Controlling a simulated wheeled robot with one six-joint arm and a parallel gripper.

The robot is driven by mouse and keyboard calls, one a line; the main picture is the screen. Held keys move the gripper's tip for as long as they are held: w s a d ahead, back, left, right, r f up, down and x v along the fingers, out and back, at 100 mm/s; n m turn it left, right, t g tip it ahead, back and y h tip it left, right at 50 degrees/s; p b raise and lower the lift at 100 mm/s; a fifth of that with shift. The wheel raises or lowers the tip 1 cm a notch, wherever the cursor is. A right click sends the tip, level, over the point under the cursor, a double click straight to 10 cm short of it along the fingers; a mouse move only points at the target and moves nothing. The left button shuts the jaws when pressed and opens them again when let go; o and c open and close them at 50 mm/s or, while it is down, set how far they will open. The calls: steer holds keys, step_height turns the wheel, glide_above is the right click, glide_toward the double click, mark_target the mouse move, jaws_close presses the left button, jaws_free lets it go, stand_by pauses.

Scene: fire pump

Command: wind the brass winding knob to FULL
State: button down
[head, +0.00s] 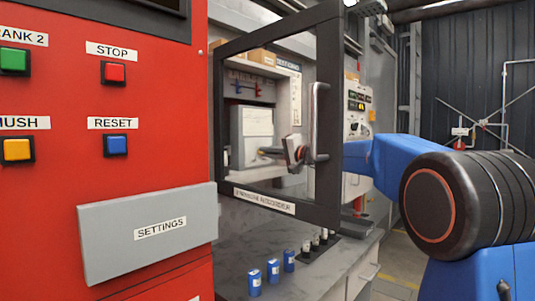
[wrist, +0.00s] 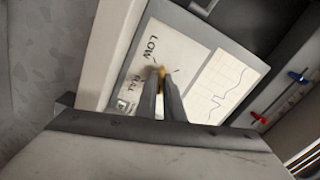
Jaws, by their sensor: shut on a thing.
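The brass winding knob (wrist: 161,71) shows as a small bit of brass between the tips of my gripper (wrist: 160,80) in the wrist view. My gripper is shut on it. The knob sits on a white plate (wrist: 178,48) with the words LOW and FULL; part of the plate is hidden by the fingers. Any pointer on the knob is too small to read. In the head view my gripper (head: 264,152) shows through the glazed door, its tips at the pale recorder box (head: 252,128). The knob cannot be made out there.
The dark-framed glazed door (head: 328,100) stands between the head camera and my gripper, with my arm passing behind its handle (head: 319,122). A chart sheet (wrist: 221,85) lies beside the plate. Blue cylinders (head: 272,270) stand on the grey bench. A red panel (head: 150,200) fills the left.

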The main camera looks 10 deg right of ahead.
steer(key=m, duration=0.6)
steer(key=shift+m, duration=0.3)
steer(key=m, duration=0.5)
steer(key=shift+f, duration=0.1)
stand_by(0.3)
steer(key=c, duration=1.9)
jaws_free()
steer(key=shift+d, duration=0.1)
steer(key=shift+o, duration=0.2)
steer(key=v, duration=1.7)
steer(key=shift+s, duration=0.15)
steer(key=shift+d, duration=0.1)
